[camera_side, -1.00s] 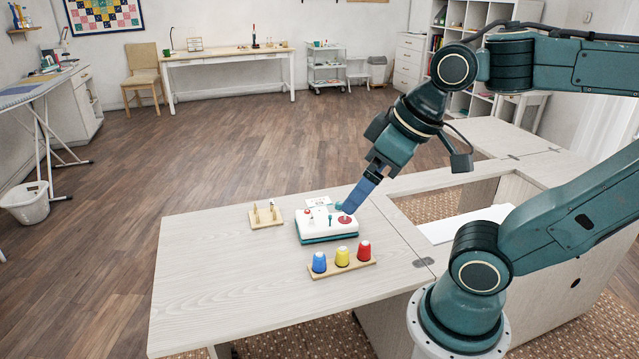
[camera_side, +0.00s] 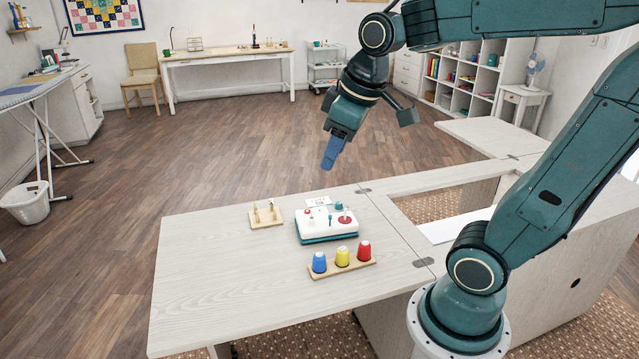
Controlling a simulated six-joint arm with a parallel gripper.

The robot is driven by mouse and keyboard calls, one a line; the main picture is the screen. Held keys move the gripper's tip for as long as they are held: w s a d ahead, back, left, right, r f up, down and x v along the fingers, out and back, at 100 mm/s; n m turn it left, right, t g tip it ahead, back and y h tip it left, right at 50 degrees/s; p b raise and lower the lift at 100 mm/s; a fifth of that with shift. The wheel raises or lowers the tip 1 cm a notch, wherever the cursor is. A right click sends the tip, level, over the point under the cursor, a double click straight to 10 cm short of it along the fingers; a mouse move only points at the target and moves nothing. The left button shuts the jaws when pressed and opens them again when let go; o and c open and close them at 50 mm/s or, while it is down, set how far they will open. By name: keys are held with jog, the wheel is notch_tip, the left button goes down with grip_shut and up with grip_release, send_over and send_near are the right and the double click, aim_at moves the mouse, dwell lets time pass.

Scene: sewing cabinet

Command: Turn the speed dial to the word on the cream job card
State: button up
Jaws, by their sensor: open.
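A white control box with a teal base (camera_side: 327,236) sits on the pale cabinet top. On it are a red round part with a pin (camera_side: 345,220), a small red knob (camera_side: 308,212), a teal lever (camera_side: 329,219) and a teal knob (camera_side: 339,205). I cannot tell which of these is the speed dial, and no markings can be read. A small pale card (camera_side: 318,201) shows at the back of the box; its word is too small to read. My gripper (camera_side: 328,164), with blue fingers, is open and empty in the air above and behind the box, touching nothing.
A wooden rack (camera_side: 342,268) with a blue, a yellow and a red spool stands in front of the box. A small wooden stand with pegs (camera_side: 266,216) is to its left. The cabinet top (camera_side: 220,285) is bare at the front left. An opening lies to the right.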

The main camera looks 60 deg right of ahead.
jog(key=w+d+f+n+g, duration=0.1)
jog(key=w+d+f+g, duration=0.1)
jog(key=w+d, duration=0.55)
jog(key=n+g, duration=0.2)
jog(key=n, duration=0.1)
send_over(339, 203)
notch_tip(339, 203, down, 16)
jog(key=shift+f+y, duration=0.2)
jog(key=shift+y, duration=0.2)
jog(key=shift+f, duration=0.1)
notch_tip(339, 203, down, 14)
jog(key=shift+r, duration=0.25)
grip_shut()
